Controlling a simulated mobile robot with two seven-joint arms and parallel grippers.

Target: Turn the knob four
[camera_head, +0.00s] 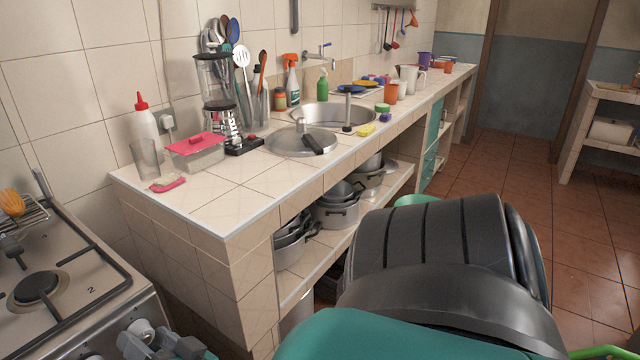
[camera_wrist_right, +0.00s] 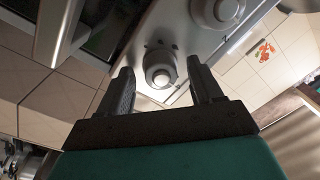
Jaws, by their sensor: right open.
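The stove (camera_head: 75,295) is at the left of the head view, with pale round knobs (camera_head: 143,330) at its front edge near the bottom. In the right wrist view, one round silver-grey knob (camera_wrist_right: 160,75) lies between and beyond the fingertips of my right gripper (camera_wrist_right: 160,67). The fingers are open, one on either side of the knob in the picture; I cannot tell whether they touch it. A second knob (camera_wrist_right: 222,12) is at the upper right. No number is readable on either knob. My left gripper is not in view.
A tiled counter (camera_head: 215,205) stands right of the stove, with a sink (camera_head: 330,115), bottles and utensils on top. Pots (camera_head: 335,212) stand on its lower shelf. My right arm fills the lower middle of the head view. Open floor (camera_head: 500,170) is at the right.

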